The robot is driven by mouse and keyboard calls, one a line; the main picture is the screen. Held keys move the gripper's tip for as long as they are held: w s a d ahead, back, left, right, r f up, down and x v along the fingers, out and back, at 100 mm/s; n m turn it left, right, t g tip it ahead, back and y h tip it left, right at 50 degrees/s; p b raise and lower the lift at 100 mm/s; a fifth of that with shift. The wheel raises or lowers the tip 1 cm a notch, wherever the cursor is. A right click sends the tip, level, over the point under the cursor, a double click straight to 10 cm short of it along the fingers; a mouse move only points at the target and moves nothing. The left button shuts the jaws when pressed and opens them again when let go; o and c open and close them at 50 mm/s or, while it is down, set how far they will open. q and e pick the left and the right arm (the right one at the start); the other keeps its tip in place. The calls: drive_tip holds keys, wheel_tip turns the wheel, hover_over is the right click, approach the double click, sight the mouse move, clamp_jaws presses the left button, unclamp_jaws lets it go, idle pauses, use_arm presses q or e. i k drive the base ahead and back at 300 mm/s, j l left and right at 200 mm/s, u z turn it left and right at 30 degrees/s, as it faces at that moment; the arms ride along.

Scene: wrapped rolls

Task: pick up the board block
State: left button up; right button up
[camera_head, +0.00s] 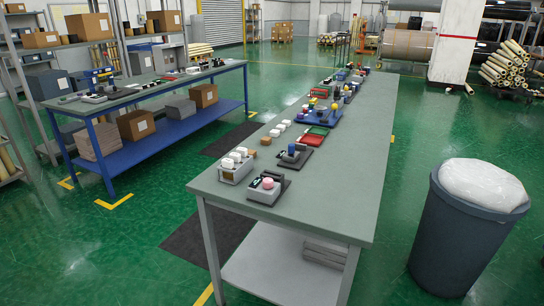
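Neither of my grippers shows in the head view. A long grey-topped table (338,183) runs away from the front middle, with many small items along it. I cannot tell for sure which of them is the board block. A grey holder with white-topped pieces (235,168) stands at the near left edge. Beside it is a dark base bearing a grey block with a pink round top (268,184).
A dark grey bin (447,240) with a white bag stands to the right of the table. A blue-framed bench (150,140) with boxes stands at the left. Shelves line the far left. Green floor is open between the tables.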

sight(253, 152)
drive_tip(key=i+j+z, duration=0.1)
drive_tip(key=z, duration=0.3)
drive_tip(key=j+z, duration=0.15)
drive_tip(key=z, duration=0.25)
drive_tip(key=i+j+z, duration=0.1)
drive_tip(key=z, duration=0.3)
drive_tip(key=j+z, duration=0.25)
drive_tip(key=j, duration=0.45)
drive_tip(key=j+z, duration=0.2)
drive_tip(key=j, duration=0.5)
drive_tip(key=j+z, duration=0.25)
drive_tip(key=j, duration=0.5)
drive_tip(key=k+j+z, duration=0.1)
drive_tip(key=j+z, duration=0.15)
drive_tip(key=j, duration=0.45)
